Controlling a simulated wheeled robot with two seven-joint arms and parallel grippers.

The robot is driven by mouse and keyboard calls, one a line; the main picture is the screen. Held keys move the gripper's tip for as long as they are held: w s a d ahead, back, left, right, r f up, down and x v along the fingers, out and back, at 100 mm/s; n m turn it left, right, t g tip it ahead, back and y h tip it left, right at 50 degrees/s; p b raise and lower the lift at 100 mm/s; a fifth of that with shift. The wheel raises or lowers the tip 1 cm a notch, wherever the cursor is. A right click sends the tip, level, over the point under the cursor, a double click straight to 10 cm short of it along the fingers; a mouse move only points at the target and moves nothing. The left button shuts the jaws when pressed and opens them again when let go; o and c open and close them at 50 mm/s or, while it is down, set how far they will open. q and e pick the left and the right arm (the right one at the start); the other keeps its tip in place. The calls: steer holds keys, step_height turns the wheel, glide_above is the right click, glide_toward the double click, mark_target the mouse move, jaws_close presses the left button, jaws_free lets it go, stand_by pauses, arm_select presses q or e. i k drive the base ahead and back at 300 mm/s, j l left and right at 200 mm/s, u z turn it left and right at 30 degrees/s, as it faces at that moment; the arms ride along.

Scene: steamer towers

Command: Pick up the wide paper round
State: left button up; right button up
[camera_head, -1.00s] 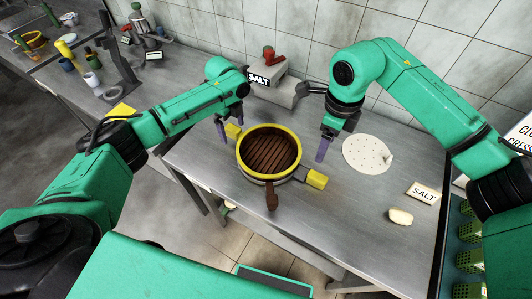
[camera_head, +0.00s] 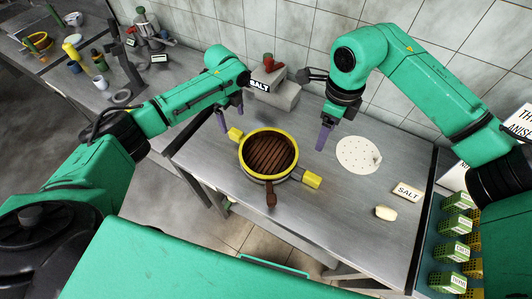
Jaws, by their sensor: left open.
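The wide paper round (camera_head: 352,153), a white disc with small holes, lies on the steel table right of the steamer, with a small raised bit near its right edge. My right gripper (camera_head: 325,136) is above the table just left of the paper, pointing down and apart from it. Its fingers overlap in this view, so its opening is not clear. My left gripper (camera_head: 231,116) is open and empty, behind and left of the round steamer (camera_head: 291,173), which has a yellow rim, yellow handles and a brown slatted floor.
A brown-handled tool (camera_head: 271,195) sticks out at the steamer's front. A SALT sign (camera_head: 407,191) and a pale lump (camera_head: 386,213) are at the right. A grey block with another SALT sign (camera_head: 260,86) stands at the back. Green boxes (camera_head: 455,225) line the right edge.

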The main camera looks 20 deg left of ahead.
mark_target(358, 155)
steer(key=k, duration=1.5)
